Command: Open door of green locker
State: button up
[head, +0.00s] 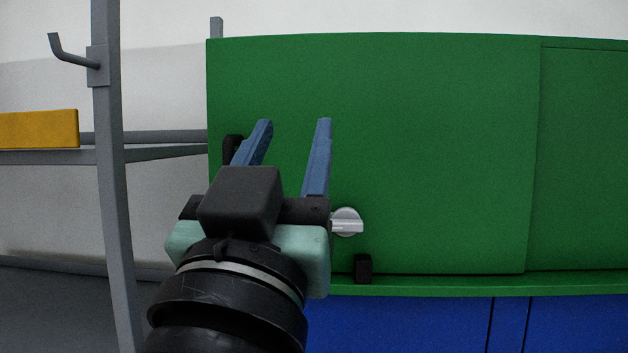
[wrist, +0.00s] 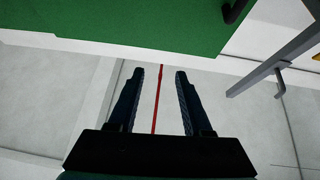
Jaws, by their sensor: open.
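The green locker's door (head: 430,140) fills much of the head view, and it looks shut. A silver turn knob (head: 347,222) sits low on its left part, just right of my gripper. A black handle (head: 230,152) shows at the door's left edge, partly hidden behind my gripper's left finger. My gripper (head: 294,122) is open and empty, in front of the door's left part. In the wrist view, my gripper (wrist: 160,73) points past the green surface (wrist: 130,22), with the black handle (wrist: 234,10) at the top right, apart from the fingers.
A grey metal rack post (head: 108,150) with a hook (head: 70,53) stands left of the locker. A yellow object (head: 38,129) lies on the rack's rail. Blue fronts (head: 400,325) lie below the green locker. A red line (wrist: 157,100) runs between my fingers in the wrist view.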

jog(key=w+a+f+m+g+h, duration=0.1)
jog(key=a+f+m+g+h, duration=0.15)
jog(key=a+g, duration=0.75)
jog(key=shift+w+a+f+n+t+y+p, duration=0.15)
jog(key=shift+w+t+p, duration=0.55)
jog(key=shift+w, duration=1.45)
jog(key=shift+w+d+f+n+t+y+p, duration=0.15)
jog(key=shift+w+t+p, duration=0.2)
jog(key=shift+w+p, duration=1.25)
jog(key=shift+w+a+f+n+t+y+p, duration=0.2)
jog(key=shift+w+t, duration=0.35)
jog(key=shift+w, duration=2.2)
jog(key=shift+d, duration=0.1)
grip_shut()
